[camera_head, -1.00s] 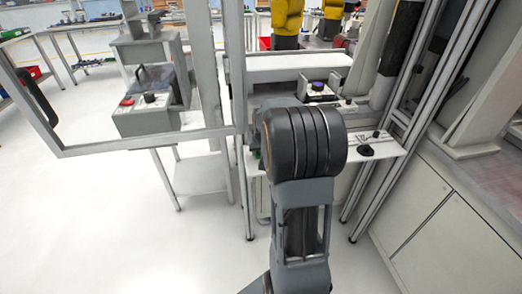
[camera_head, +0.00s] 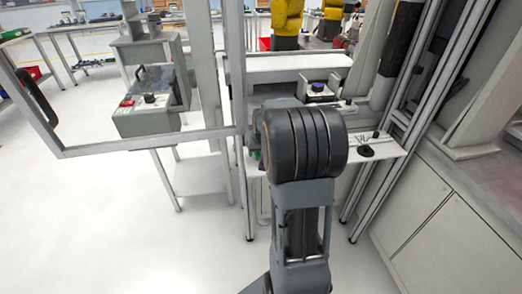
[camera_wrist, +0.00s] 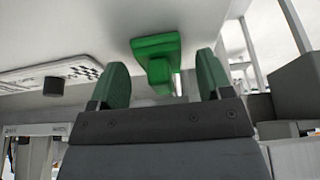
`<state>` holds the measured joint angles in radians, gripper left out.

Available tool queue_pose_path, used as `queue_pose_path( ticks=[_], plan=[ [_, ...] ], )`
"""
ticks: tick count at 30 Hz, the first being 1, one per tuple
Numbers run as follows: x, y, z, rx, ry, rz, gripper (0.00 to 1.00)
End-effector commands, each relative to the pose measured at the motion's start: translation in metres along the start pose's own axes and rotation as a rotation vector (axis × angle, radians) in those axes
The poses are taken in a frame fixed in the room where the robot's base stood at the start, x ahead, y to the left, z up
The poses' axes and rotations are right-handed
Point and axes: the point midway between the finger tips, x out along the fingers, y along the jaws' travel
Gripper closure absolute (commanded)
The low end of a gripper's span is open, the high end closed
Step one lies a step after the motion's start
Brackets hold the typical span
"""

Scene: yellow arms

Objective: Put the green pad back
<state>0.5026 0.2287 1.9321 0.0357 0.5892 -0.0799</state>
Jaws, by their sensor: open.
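The green pad (camera_wrist: 155,46) shows in the wrist view against a white surface, with a narrower green part below its wide block. My gripper (camera_wrist: 161,62) has two green fingers standing well apart. The pad lies ahead of the fingers, in line with the gap between them, and nothing is visibly pinched. The remaining distance to the pad is hard to judge. In the head view my dark arm covers the gripper, and only a small patch of green shows at the arm's left side; I cannot tell what it belongs to.
A white work table (camera_head: 388,147) carries a black knob (camera_head: 366,151). A fixture with a blue-topped part (camera_head: 318,87) stands behind my arm. A metal frame (camera_head: 150,140) crosses at left. A grey cabinet (camera_head: 445,225) stands at right. Open floor (camera_head: 110,235) lies at lower left.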

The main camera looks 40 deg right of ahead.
Motion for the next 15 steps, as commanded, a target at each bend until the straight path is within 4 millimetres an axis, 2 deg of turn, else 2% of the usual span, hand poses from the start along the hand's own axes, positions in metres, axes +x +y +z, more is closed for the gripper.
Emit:
queue_pose_path(
  ticks=[15],
  plan=[
    [-0.093,0.000,-0.001,0.000,0.003,0.000,0.28]
  ],
)
